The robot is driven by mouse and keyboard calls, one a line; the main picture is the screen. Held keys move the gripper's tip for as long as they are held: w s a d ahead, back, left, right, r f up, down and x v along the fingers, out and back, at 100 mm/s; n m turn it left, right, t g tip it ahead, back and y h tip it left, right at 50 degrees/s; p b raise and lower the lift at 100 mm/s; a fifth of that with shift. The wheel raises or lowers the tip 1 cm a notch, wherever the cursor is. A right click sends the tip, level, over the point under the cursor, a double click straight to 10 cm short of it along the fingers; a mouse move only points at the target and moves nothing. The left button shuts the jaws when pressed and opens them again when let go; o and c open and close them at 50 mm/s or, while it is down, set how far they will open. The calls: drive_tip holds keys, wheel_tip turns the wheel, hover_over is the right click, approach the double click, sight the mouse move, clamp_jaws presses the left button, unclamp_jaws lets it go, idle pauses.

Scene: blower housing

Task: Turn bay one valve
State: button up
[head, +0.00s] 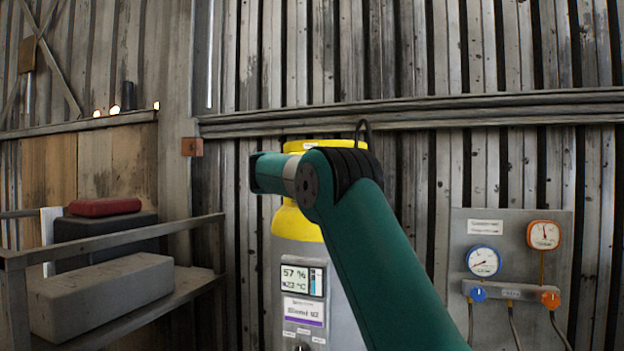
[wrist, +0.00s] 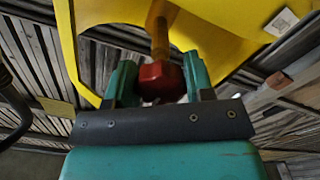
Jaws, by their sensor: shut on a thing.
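In the wrist view my gripper (wrist: 160,85) is shut on a red valve knob (wrist: 161,77), with one green finger on each side of it. The knob sits on a brass stem that runs up to a yellow collar (wrist: 95,13). In the head view the yellow collar (head: 296,222) tops a grey cylinder (head: 281,252) with a display reading 57 % and a label that seems to read "Blend 02". My green arm crosses in front of the cylinder and hides the valve and my gripper there.
A wall panel with two gauges (head: 483,261) and blue and orange knobs stands at the right. At the left a railed shelf holds a grey block (head: 102,297), a dark case and a red case (head: 105,207). A corrugated wall is close behind the cylinder.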

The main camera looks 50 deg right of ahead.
drive_tip(key=shift+f, duration=0.1)
idle(0.3)
drive_tip(key=o, duration=0.9)
drive_tip(key=shift+a, duration=0.1)
drive_tip(key=b+v, duration=0.5)
drive_tip(key=v, duration=1.2)
drive_tip(key=shift+a, duration=0.1)
